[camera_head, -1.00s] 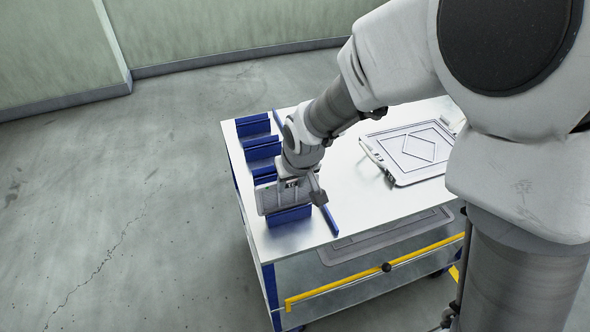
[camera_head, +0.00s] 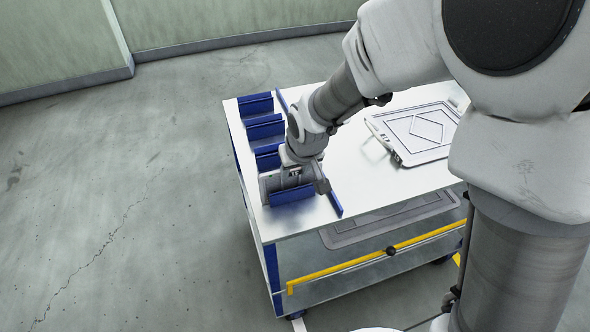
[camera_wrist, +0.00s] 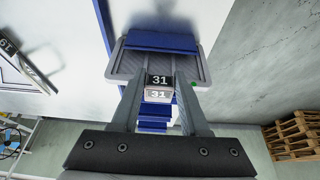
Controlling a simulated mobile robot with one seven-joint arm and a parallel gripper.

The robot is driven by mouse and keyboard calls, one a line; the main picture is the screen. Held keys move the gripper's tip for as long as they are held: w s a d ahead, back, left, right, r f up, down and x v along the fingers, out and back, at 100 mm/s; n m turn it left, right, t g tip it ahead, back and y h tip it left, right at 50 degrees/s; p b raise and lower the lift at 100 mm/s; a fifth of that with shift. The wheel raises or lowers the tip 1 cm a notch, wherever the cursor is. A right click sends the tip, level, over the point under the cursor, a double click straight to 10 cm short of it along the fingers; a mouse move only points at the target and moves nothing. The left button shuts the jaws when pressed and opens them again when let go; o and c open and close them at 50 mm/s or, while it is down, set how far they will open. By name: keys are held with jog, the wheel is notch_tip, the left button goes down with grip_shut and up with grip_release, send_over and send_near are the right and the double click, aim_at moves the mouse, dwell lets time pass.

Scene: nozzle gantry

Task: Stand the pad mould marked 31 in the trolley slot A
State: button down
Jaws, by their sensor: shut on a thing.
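The grey pad mould marked 31 (camera_wrist: 200,68) shows in the wrist view, with two 31 labels between my fingers. My gripper (camera_wrist: 159,85) is shut on its handle edge. In the head view the mould (camera_head: 267,184) stands upright behind the front blue slot wall (camera_head: 292,196), at the near end of the row on the trolley (camera_head: 375,193). The wall hides its lower part, so I cannot tell whether it touches the slot floor. My gripper (camera_head: 294,178) is directly above it. No slot letter is readable.
More blue slots (camera_head: 265,127) run back along the trolley's left edge. A blue rail (camera_head: 334,203) lies right of them. Another mould (camera_head: 415,133) lies flat on the top, and one (camera_head: 390,218) lies on the lower shelf. Pallets (camera_wrist: 295,135) stand on the floor.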

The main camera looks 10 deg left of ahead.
jog(key=shift+c, duration=1.7)
grip_release()
jog(key=p+v, duration=0.2)
jog(key=v, duration=1.5)
jog(key=shift+d+r+p, duration=0.15)
jog(key=shift+r+p, duration=0.05)
jog(key=shift+p, duration=0.1)
jog(key=shift+s, duration=0.1)
jog(key=s+d+r+m+p, duration=0.1)
jog(key=s+d+r+m, duration=0.1)
jog(key=d, duration=0.5)
jog(key=s+d+r+m+t+h, duration=0.1)
jog(key=s+d+r+m, duration=0.1)
jog(key=s+d, duration=0.3)
jog(key=s+d+r+m+h+p, duration=0.1)
jog(key=s+d+r+m, duration=0.1)
jog(key=d, duration=0.8)
jog(key=shift+s+r+t+p, duration=0.35)
jog(key=shift+s+r, duration=0.2)
jog(key=shift+s, duration=0.5)
